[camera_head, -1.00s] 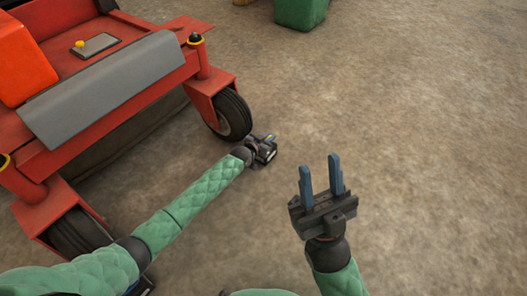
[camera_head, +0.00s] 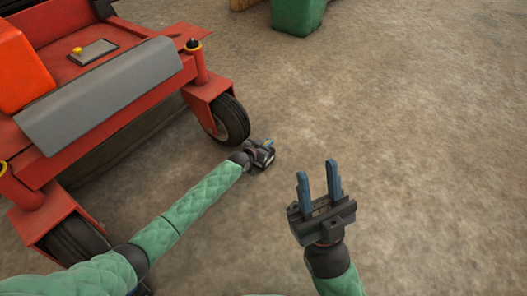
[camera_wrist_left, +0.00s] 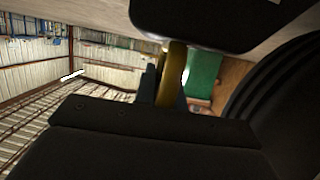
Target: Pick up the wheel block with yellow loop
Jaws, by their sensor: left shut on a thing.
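In the left wrist view, the wheel block (camera_wrist_left: 195,18) is a dark body at the top. Its yellow loop (camera_wrist_left: 172,78) hangs down between the fingers of my left gripper (camera_wrist_left: 165,85). The gripper is shut on the loop. In the head view my left gripper (camera_head: 267,145) is low by the front wheel of the red machine, and the block is hard to make out there. My right gripper (camera_head: 319,178) is open and empty, its two blue fingers apart above bare floor.
The red mower-like machine (camera_head: 120,115) stands at the left, its front wheel (camera_head: 231,119) close beside my left gripper. That tyre seems to fill the right of the wrist view. A green bin (camera_head: 298,16) stands at the back. The floor (camera_head: 430,130) on the right is clear.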

